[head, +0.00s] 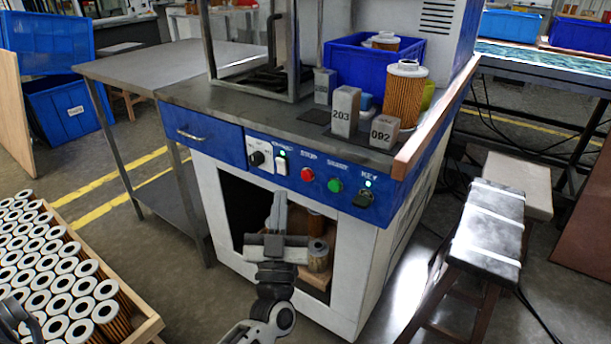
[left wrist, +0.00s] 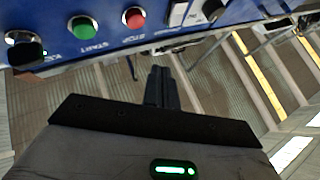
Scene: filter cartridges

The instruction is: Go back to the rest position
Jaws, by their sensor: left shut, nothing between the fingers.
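My left gripper (head: 278,212) is raised in front of the machine, just below its blue control panel (head: 315,179). Its fingers are closed together with nothing between them. In the left wrist view the closed fingers (left wrist: 161,88) point toward the panel, and a gap of floor shows around them. The panel carries a red button (head: 307,174), a green button (head: 335,185), a key switch (head: 363,198), a white rocker switch (head: 281,162) and a black knob (head: 256,158). My right gripper is not clearly in view; a dark part of my body shows at the lower left edge.
A wooden crate (head: 150,328) of filter cartridges stands at lower left. Blocks marked 203 (head: 345,111) and 092 (head: 384,132), a cartridge (head: 405,95) and a blue bin (head: 345,66) stand on the machine top. A padded stool (head: 486,240) is at right. A metal side table (head: 150,68) is at left.

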